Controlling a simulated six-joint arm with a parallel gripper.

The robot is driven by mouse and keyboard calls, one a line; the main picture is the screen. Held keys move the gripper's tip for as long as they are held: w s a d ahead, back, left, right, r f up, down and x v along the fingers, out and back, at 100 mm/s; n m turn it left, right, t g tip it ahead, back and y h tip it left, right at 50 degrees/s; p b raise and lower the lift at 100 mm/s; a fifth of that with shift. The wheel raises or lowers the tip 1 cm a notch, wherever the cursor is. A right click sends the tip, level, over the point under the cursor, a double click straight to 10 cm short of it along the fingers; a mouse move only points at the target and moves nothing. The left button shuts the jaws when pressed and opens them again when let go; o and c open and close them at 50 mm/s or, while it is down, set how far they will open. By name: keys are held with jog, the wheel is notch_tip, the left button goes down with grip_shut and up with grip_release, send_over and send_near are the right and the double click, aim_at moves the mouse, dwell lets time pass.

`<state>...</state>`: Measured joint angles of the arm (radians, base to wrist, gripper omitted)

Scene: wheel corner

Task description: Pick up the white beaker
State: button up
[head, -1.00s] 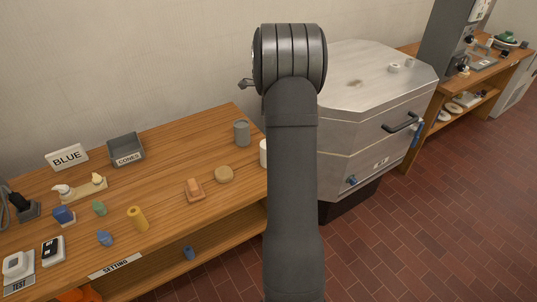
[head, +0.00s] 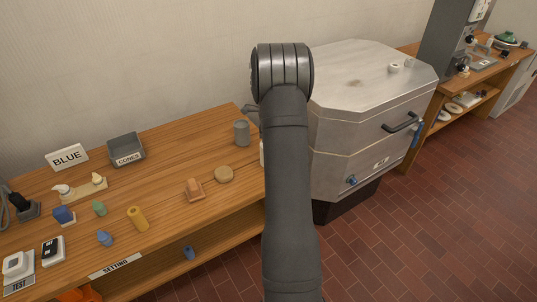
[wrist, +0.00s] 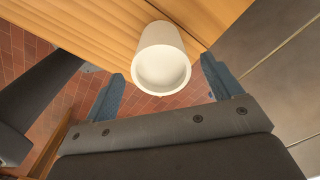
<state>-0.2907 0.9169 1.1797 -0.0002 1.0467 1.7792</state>
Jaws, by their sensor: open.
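The white beaker (wrist: 161,62) stands on the wooden bench, near its right end, its open rim facing the wrist camera. In the head view only a thin sliver of the beaker (head: 262,152) shows beside my arm, which hides the rest. My gripper (wrist: 162,67) is open, with a blue-grey finger on each side of the beaker in the wrist view. The beaker lies between the fingertips in the picture, with gaps on both sides. I cannot tell how far the tips are from it in depth. The jaws are mostly hidden in the head view.
A grey beaker (head: 242,133) stands left of the white one on the bench (head: 160,160). A large metal cabinet (head: 370,110) stands close on the right.

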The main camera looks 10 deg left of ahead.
jog(key=shift+f, duration=2.8)
jog(key=shift+r, duration=0.1)
jog(key=c, duration=1.2)
